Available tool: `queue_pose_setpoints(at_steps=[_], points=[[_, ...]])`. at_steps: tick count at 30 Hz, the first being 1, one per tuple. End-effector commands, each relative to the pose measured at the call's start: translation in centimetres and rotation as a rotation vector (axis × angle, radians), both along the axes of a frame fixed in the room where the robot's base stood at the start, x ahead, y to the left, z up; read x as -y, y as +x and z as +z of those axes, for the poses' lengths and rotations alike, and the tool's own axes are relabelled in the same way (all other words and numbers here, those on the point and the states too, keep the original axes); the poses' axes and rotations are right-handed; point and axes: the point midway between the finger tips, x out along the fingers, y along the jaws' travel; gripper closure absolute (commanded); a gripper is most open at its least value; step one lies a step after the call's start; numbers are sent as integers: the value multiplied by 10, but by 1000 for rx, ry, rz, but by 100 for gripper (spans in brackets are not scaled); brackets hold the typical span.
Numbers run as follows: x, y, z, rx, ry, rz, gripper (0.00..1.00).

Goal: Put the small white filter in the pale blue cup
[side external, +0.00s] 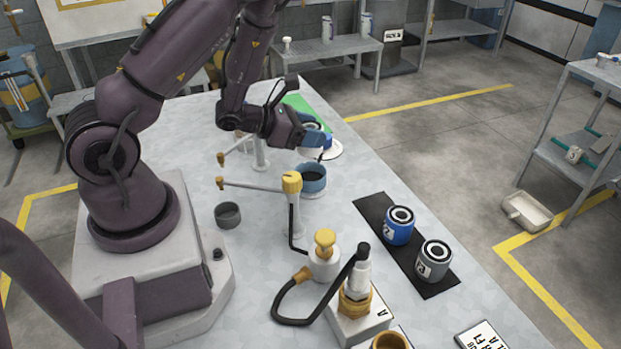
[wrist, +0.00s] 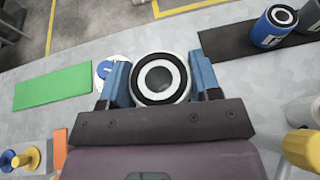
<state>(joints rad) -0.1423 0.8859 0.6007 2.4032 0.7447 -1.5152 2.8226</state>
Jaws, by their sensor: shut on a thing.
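My gripper (wrist: 160,85) is shut on the small white filter (wrist: 160,77), with one blue finger on each side of it. In the side external view, my gripper (side external: 312,138) is at the far part of the table, just beyond the pale blue cup (side external: 313,183). The cup stands upright on a white base, with a dark inside. I do not make out the cup in the wrist view. The filter is partly hidden by the fingers in the side external view.
A yellow-capped post with an arm (side external: 291,184) stands near the cup. A blue can (side external: 398,226) and a grey can (side external: 433,260) stand on a black mat (side external: 371,208). A grey cup (side external: 228,215) is nearer my base. A green mat (wrist: 52,87) lies flat beyond.

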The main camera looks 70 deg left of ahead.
Motion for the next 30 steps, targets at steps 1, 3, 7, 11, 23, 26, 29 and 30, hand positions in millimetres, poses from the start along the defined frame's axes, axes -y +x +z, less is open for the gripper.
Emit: queue_pose_setpoints(at_steps=[1,3,7,11,23,26,29,30], points=[[1,1,-2,0,1,-16,71],[2,1,-10,-5,1,-24,71],[2,1,-31,-5,0,-25,71],[1,1,-42,-2,0,-25,71],[2,1,-77,0,1,-23,71],[2,2,-77,0,1,-23,71],[2,2,-78,-1,1,-23,71],[2,2,-79,-1,1,-23,71]])
